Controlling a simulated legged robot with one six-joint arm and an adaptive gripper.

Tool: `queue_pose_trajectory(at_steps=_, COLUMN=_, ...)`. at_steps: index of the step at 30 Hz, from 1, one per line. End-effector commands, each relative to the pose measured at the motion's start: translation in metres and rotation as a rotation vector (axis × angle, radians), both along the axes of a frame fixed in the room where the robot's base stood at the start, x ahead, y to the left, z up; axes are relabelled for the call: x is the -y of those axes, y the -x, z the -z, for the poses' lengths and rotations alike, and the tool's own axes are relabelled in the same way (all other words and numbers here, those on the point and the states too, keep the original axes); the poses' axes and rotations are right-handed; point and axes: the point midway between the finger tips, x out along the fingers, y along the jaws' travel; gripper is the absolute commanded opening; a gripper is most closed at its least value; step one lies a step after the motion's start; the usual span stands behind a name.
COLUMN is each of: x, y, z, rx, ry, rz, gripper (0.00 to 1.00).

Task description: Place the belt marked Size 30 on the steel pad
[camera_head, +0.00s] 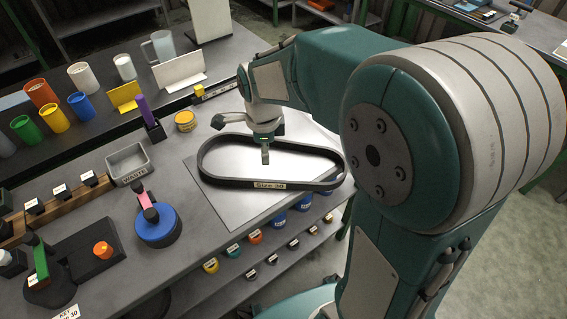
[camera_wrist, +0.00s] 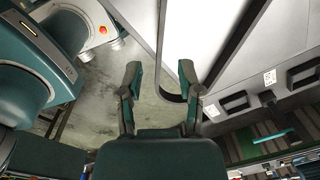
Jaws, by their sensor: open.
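The black belt marked Size 30 (camera_head: 270,184) lies as a long loop on the steel pad (camera_head: 235,205) in the head view. Its left, right and near sides all rest over the pad area, with the right end close to the pad's right edge. My gripper (camera_head: 265,155) points down inside or over the loop, near its far side. Part of the belt (camera_wrist: 236,45) and the bright pad (camera_wrist: 200,30) show beyond the fingers.
A grey waste bin (camera_head: 129,166), a blue round device (camera_head: 157,227) and a yellow tin (camera_head: 185,121) stand left of the pad. Several coloured cups stand on the back shelf. Small labelled spools sit on a shelf below the bench's front edge.

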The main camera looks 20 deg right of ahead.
Motion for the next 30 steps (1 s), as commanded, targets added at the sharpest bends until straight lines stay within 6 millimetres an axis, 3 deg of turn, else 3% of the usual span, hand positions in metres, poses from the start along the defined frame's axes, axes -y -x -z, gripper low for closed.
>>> queue_pose_trajectory(at_steps=6, x=0.012, y=0.04, z=-0.046, rx=0.117, ry=0.037, rz=-0.447, gripper=0.47)
queue_pose_trajectory(at_steps=15, x=0.025, y=0.101, z=-0.085, rx=0.252, ry=0.194, rz=-1.097, gripper=0.47)
queue_pose_trajectory(at_steps=24, x=0.033, y=0.155, z=-0.099, rx=0.31, ry=0.426, rz=-1.659, gripper=0.47)
queue_pose_trajectory(at_steps=30, x=0.035, y=0.165, z=-0.099, rx=0.306, ry=0.486, rz=-1.786, gripper=0.47)
